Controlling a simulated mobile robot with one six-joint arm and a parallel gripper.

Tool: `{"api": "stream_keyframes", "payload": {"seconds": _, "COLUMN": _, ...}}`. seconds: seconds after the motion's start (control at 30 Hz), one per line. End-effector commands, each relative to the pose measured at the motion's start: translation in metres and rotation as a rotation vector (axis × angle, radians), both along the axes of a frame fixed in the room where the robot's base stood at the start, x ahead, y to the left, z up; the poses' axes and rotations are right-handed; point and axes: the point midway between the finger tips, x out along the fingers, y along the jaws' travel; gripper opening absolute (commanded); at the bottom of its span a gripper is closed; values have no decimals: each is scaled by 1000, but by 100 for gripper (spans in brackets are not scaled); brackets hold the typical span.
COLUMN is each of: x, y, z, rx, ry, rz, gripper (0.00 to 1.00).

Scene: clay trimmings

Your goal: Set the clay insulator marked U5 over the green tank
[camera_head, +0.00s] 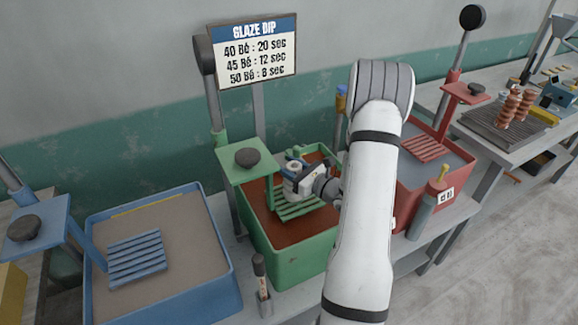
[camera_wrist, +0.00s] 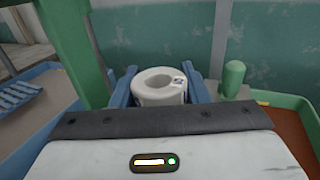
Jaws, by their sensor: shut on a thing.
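My gripper (camera_head: 295,176) is over the green tank (camera_head: 285,275), above its slatted green rack (camera_head: 300,207). In the wrist view its blue fingers (camera_wrist: 160,88) are shut on a pale, round clay insulator (camera_wrist: 152,96) with a hole in its top. The insulator is upright, and a small tag is on its upper right; I cannot read the mark. The insulator also shows in the head view (camera_head: 293,165), held above the brown-red glaze. My gripper's body hides its lower part in the wrist view.
A green lever plate with a dark knob (camera_head: 247,157) stands close on the left of my gripper. A blue tank (camera_head: 233,255) is at left and a red tank (camera_head: 440,145) at right. A brush (camera_head: 261,280) stands at the front. A glaze dip sign (camera_head: 253,50) hangs behind.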

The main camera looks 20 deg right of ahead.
Motion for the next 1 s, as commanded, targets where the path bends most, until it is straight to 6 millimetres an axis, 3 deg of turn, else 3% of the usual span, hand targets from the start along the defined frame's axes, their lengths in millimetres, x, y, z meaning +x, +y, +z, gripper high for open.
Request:
{"api": "stream_keyframes", "payload": {"seconds": 0.37, "x": 0, "y": 0, "z": -4, "rx": -1, "ry": -3, "rz": 1, "gripper": 0}}
{"api": "stream_keyframes", "payload": {"seconds": 0.4, "x": 0, "y": 0, "z": -4, "rx": -1, "ry": 0, "rz": 1, "gripper": 43}}
{"api": "stream_keyframes", "payload": {"seconds": 0.67, "x": 0, "y": 1, "z": -3, "rx": 0, "ry": 0, "rz": 1, "gripper": 63}}
{"api": "stream_keyframes", "payload": {"seconds": 1.0, "x": -1, "y": 0, "z": 0, "rx": 0, "ry": 0, "rz": 1, "gripper": 63}}
